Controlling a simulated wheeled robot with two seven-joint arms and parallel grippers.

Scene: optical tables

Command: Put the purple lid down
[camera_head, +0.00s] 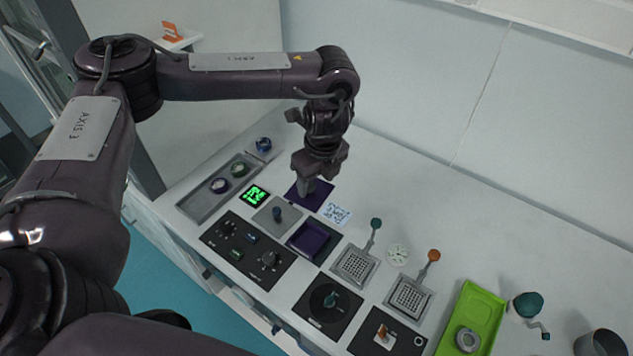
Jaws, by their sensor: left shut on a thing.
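The purple lid (321,192) is a flat, dark purple square at the middle of the table, behind the open purple box (309,240). My left gripper (306,186) points down over the lid and is shut on it. The fingers hide part of the lid and its grip point. I cannot tell whether the lid touches the table or hangs just above it. My right gripper is not in view.
A white patterned card (336,213) lies close to the lid's right. The table behind is clear.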

